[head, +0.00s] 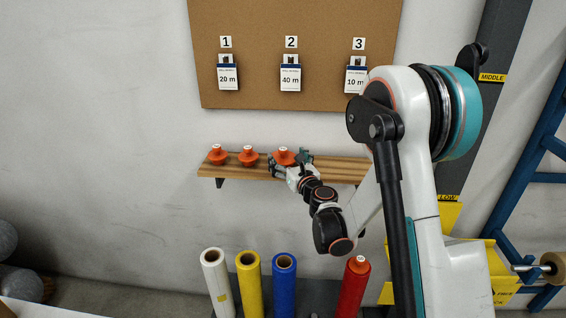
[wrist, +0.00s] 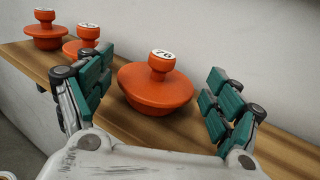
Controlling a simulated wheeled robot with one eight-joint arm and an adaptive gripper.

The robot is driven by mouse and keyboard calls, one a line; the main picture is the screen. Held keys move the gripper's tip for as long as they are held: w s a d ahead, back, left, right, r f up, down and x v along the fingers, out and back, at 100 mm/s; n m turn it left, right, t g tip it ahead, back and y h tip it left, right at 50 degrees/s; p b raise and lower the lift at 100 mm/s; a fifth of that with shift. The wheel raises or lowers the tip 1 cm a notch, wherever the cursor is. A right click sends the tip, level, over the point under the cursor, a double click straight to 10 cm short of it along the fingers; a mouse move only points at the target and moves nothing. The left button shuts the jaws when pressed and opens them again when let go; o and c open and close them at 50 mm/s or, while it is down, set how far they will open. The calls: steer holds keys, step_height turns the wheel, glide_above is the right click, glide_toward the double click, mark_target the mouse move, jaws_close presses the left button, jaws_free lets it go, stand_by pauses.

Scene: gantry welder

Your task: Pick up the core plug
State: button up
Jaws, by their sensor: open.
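An orange core plug (wrist: 156,88) with a round flange, a knob and a white top label reading 76 sits upright on the wooden shelf (wrist: 128,143). In the head view this plug (head: 285,156) is the rightmost on the shelf, partly hidden by my gripper. My gripper (wrist: 160,92) is open, with one green-padded finger on each side of the plug. Gaps show between both fingers and the plug in the wrist view. My gripper (head: 291,163) is at the shelf's front in the head view.
Two similar plugs stand left on the shelf (head: 325,165): one (head: 249,156) in the middle, one (head: 217,155) at the far left. White, yellow, blue and red rolls (head: 350,290) stand below; an orange plug (head: 358,264) tops the red one. A cork board (head: 290,25) hangs above.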

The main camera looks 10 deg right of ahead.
mark_target(283, 153)
steer(key=w, duration=0.2)
steer(key=w+b, duration=0.1)
steer(key=w, duration=0.1)
steer(key=shift+a+f, duration=0.1)
steer(key=shift+a, duration=0.15)
steer(key=c, duration=0.7)
